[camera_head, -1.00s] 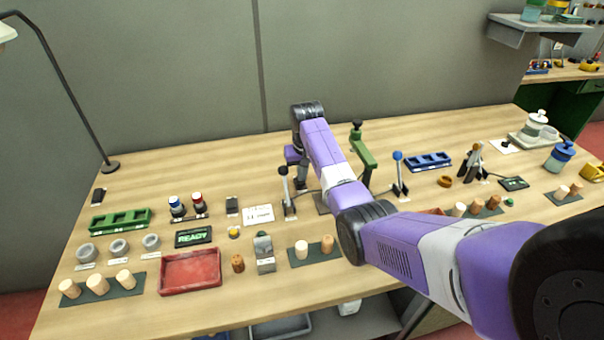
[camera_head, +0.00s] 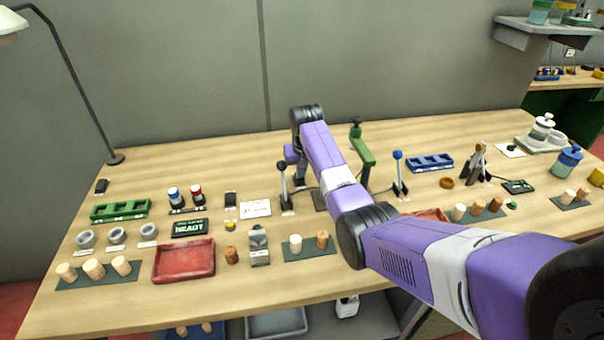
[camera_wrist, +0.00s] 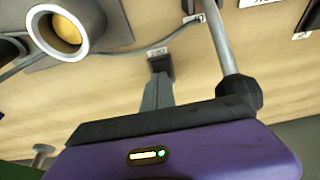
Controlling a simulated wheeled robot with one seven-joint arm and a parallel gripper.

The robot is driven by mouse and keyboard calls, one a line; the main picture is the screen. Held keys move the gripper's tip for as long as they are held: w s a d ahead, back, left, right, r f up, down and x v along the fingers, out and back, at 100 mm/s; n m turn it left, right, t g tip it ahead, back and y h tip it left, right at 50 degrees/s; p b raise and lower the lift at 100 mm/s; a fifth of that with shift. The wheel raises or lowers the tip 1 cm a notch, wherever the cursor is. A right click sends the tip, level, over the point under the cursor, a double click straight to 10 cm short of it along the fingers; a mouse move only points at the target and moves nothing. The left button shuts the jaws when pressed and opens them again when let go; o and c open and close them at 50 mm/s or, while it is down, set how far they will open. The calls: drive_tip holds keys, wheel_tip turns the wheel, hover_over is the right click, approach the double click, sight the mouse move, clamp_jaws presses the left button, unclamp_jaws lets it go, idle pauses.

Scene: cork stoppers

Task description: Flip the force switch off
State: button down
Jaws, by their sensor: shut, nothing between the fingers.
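My gripper (camera_head: 299,183) points down over the middle of the bench, its purple body partly hiding the tips. In the wrist view my gripper's fingers (camera_wrist: 160,68) are together and empty. A lever with a black knob (camera_head: 284,178) stands just left of my gripper; its metal shaft (camera_wrist: 222,42) and black knob show close by in the wrist view, right of the fingers, with a gap between. A lever with a blue knob (camera_head: 398,172) stands further right. No label reading "force" is legible, so I cannot tell which control is the force switch.
A green press-like stand (camera_head: 361,155) is right of my gripper. A pale ring around a yellow disc (camera_wrist: 62,28) is left of the fingers in the wrist view. A red tray (camera_head: 184,262), a lit sign (camera_head: 189,228) and cork stoppers (camera_head: 94,268) crowd the left side.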

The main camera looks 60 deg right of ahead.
drive_tip(key=shift+w+d, duration=0.35)
drive_tip(key=shift+r, duration=0.1)
drive_tip(key=shift+r, duration=0.25)
drive_tip(key=p+v, duration=0.4)
drive_tip(key=shift+w+d+r, duration=0.2)
drive_tip(key=shift+r, duration=0.1)
drive_tip(key=s+a+r+b, duration=0.1)
drive_tip(key=s+a+r, duration=0.2)
drive_tip(key=r, duration=0.4)
drive_tip(key=shift+s+a+r+b, duration=0.2)
drive_tip(key=shift+s+a+b, duration=0.2)
drive_tip(key=shift+a, duration=0.2)
